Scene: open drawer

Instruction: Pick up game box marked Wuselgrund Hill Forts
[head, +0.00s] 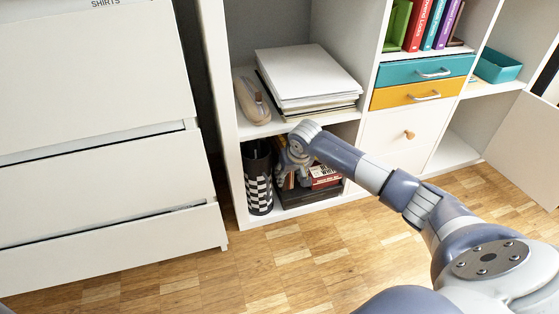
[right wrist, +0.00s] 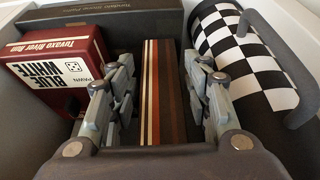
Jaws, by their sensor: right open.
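No label reading Wuselgrund Hill Forts can be made out in either view. My right gripper (head: 291,172) reaches into the lower left shelf compartment; it also shows in the right wrist view (right wrist: 163,72). Its fingers are open, on either side of a narrow box with brown, white and orange stripes (right wrist: 163,95), whose title I cannot read. I cannot tell whether they touch it. A dark grey box (right wrist: 105,14) with a blurred title stands behind. My left gripper is not in view.
A black-and-white checkered cylinder (head: 258,182) stands close by my right gripper; it fills the right of the wrist view (right wrist: 245,55). Above are a paper stack (head: 305,75) and a beige object (head: 252,102). A white dresser (head: 100,130) stands left. The floor is clear.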

